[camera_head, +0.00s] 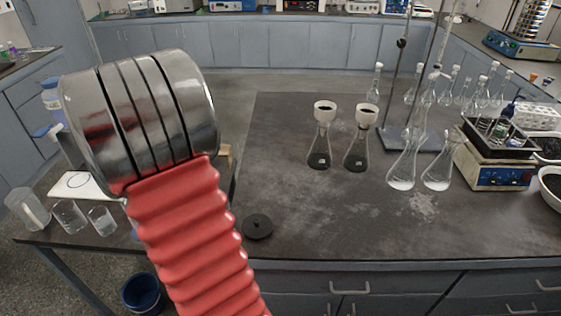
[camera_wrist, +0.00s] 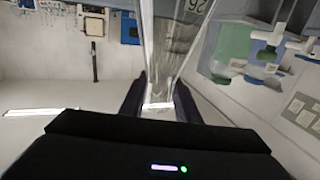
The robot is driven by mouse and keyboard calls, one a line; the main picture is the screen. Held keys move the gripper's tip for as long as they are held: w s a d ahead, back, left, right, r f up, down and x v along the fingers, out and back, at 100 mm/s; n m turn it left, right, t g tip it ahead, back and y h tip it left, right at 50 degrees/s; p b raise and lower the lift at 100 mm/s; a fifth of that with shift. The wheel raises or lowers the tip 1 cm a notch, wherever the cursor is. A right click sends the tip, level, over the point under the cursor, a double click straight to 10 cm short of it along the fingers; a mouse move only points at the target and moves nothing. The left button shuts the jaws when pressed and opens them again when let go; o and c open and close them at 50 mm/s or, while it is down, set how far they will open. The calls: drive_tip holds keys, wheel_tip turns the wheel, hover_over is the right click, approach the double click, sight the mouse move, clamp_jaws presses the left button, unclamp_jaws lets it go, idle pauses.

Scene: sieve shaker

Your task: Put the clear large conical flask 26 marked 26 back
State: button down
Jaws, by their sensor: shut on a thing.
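The clear conical flask marked 26 (camera_wrist: 180,45) is in my gripper (camera_wrist: 158,92) in the wrist view. Its narrow end lies between the two dark fingers, which are shut on it. Its wider body runs up out of the top of the picture, with the number 26 near the top edge. In the head view I cannot make out my gripper or this flask; a large red and steel part of my arm fills the left side.
Two flasks with white funnels and black contents (camera_head: 320,152) stand mid-bench. Two clear flasks (camera_head: 403,172) stand right of them, near a stand (camera_head: 412,140) and a blue-fronted device (camera_head: 503,178). A black disc (camera_head: 257,227) lies near the front edge. The bench (camera_head: 310,215) is otherwise clear there.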

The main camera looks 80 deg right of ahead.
drive_tip(key=s+d+f+m+g, duration=0.2)
drive_tip(key=s+d+g, duration=0.2)
drive_tip(key=s+d, duration=0.5)
drive_tip(key=s+d+f+m+g+h, duration=0.1)
drive_tip(key=s+d+f+m+g, duration=0.2)
drive_tip(key=s+d, duration=0.5)
drive_tip(key=s+d+f+m+g+h, duration=0.1)
drive_tip(key=s+d+f+m+g, duration=0.2)
drive_tip(key=s+d, duration=0.6)
drive_tip(key=s+g, duration=0.2)
drive_tip(key=s, duration=0.3)
drive_tip(key=shift+s+d, duration=0.25)
drive_tip(key=shift+d, duration=0.1)
wheel_tip(320, 180, down, 6)
drive_tip(key=shift+f, duration=0.15)
drive_tip(key=shift+f, duration=1.9)
drive_tip(key=c, duration=1.3)
unclamp_jaws()
drive_tip(key=shift+c, duration=0.2)
